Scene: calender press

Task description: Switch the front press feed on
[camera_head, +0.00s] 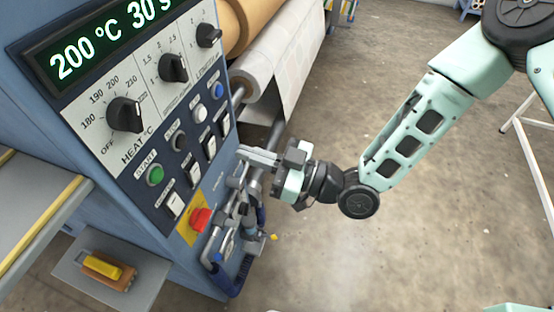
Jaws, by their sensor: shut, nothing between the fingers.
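The blue press's control panel (118,172) fills the left of the view. A row of several white rocker switches (193,177) runs along its lower edge. The labels above them are too small to read, so I cannot tell which is the front press feed or how each is set. My gripper (242,154) is shut and empty, its fingers pointing left toward the panel. In the picture, the fingertips lie just right of the upper switches (210,148), (224,125); a gap of panel edge shows between. I cannot tell the depth of that gap.
Above the switches are a green START button (154,175), other buttons, dark knobs (125,114) and a lit display (95,45). A red stop button (200,218) sits below. Pipes (238,215) run beneath my gripper. Rolls (265,65) stand behind. Floor to the right is mostly clear.

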